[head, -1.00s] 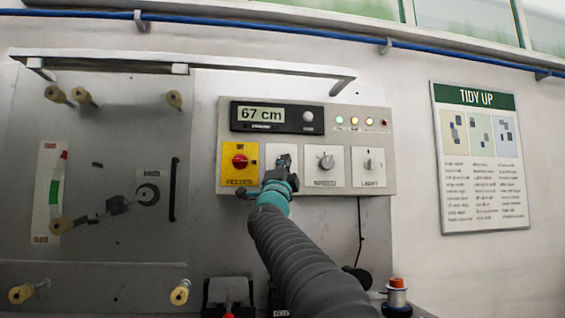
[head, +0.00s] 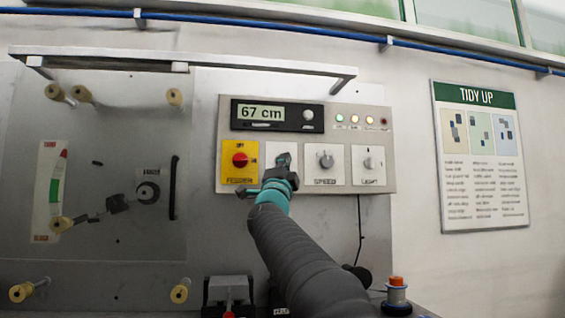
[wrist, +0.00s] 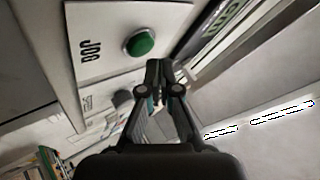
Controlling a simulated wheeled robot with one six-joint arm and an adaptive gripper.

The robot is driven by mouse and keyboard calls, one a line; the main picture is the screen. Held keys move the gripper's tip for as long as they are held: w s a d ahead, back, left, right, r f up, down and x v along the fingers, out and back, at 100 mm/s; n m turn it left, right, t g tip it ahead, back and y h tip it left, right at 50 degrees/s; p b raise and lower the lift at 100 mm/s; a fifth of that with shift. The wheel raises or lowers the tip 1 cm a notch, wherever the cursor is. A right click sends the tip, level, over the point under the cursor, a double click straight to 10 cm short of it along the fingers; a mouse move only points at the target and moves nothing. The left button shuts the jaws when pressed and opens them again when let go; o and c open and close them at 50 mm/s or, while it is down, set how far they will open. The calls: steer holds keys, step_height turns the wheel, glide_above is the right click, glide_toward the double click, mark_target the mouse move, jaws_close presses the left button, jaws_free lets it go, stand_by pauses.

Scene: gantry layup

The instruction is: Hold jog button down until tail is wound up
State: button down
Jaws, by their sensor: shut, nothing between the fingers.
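The green jog button (wrist: 140,44) sits on a white plate marked JOG (wrist: 100,35) in the wrist view. In the head view that plate (head: 272,150) is partly hidden behind my gripper (head: 284,162), and the button is hidden. My gripper is shut and empty in the wrist view (wrist: 160,68). Its fingertips are just beside the button there, and I see a small gap between them; whether they touch the plate I cannot tell. The display (head: 262,113) reads 67 cm. The tail cannot be made out.
A yellow plate with a red rotary switch (head: 240,160) is left of the jog plate. The speed knob (head: 326,161) and light switch (head: 369,163) are to the right. Rollers and a gauge (head: 47,190) are on the left panel. A rail (head: 180,66) runs above.

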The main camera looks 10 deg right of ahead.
steer(key=shift+w, duration=0.2)
steer(key=shift+w, duration=0.25)
steer(key=shift+w, duration=0.45)
stand_by(2.4)
stand_by(3.1)
steer(key=shift+s+b, duration=0.4)
steer(key=shift+s, duration=0.5)
steer(key=shift+s+b, duration=1.4)
steer(key=shift+s, duration=1.05)
